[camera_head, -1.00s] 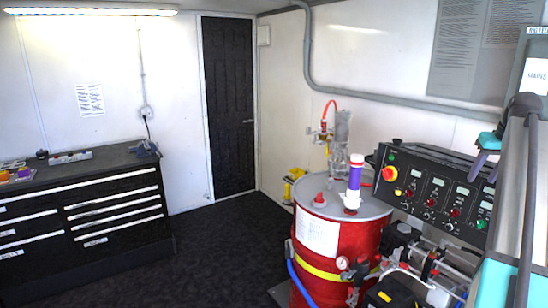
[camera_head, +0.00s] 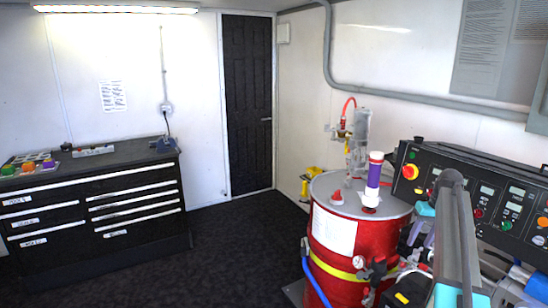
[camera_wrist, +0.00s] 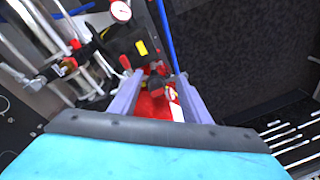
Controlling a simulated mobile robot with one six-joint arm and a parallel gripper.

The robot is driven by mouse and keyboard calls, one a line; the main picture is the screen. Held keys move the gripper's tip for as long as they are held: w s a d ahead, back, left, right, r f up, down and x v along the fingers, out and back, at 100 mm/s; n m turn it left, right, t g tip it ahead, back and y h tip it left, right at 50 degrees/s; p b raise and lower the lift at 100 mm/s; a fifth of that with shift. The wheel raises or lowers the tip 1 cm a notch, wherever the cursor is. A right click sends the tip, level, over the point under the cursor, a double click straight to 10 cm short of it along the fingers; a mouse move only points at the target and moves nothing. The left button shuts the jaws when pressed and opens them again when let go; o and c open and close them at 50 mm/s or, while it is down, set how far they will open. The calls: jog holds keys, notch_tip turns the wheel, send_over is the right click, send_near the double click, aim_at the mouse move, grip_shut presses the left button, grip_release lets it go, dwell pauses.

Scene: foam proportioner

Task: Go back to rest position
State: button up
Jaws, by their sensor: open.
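My gripper (camera_wrist: 158,80) is open in the wrist view. Its two lavender fingers stand apart with nothing held between them. Black and red fittings show beyond the gap, with part of the red drum. In the head view my gripper (camera_head: 418,240) is at the lower right, partly hidden by my own arm, in front of the control panel (camera_head: 480,195) and right of the red drum (camera_head: 335,235). No touch with either is visible.
A purple-and-white cylinder (camera_head: 374,180) stands upright on the drum lid. Pipework and a gauge (camera_wrist: 120,11) are close by the gripper. A black drawer cabinet (camera_head: 95,205) stands at left. The dark floor (camera_head: 235,235) in the middle is clear.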

jog(key=s+a+f+n+g+b, duration=0.15)
jog(key=s+a+f, duration=0.35)
jog(key=a+f, duration=0.55)
jog(key=s+a+f+g, duration=0.2)
jog(key=s+a+f, duration=0.2)
jog(key=a+f, duration=0.7)
jog(key=s+a+f+n+g+b, duration=0.1)
jog(key=s+a+f, duration=0.45)
jog(key=f, duration=1.05)
jog(key=s+a+f+g+b, duration=0.1)
jog(key=s+a+f, duration=0.3)
jog(key=s, duration=0.7)
jog(key=s+a+f+m+h, duration=0.1)
jog(key=s+a+f, duration=0.2)
jog(key=s+f, duration=0.4)
jog(key=s+a+f+g+b, duration=0.1)
jog(key=s+a+f, duration=0.3)
jog(key=s, duration=1.1)
jog(key=shift+s+a+f+g+h+b, duration=0.3)
jog(key=shift+s+f+g, duration=0.1)
jog(key=shift+f, duration=0.55)
jog(key=shift+m, duration=0.25)
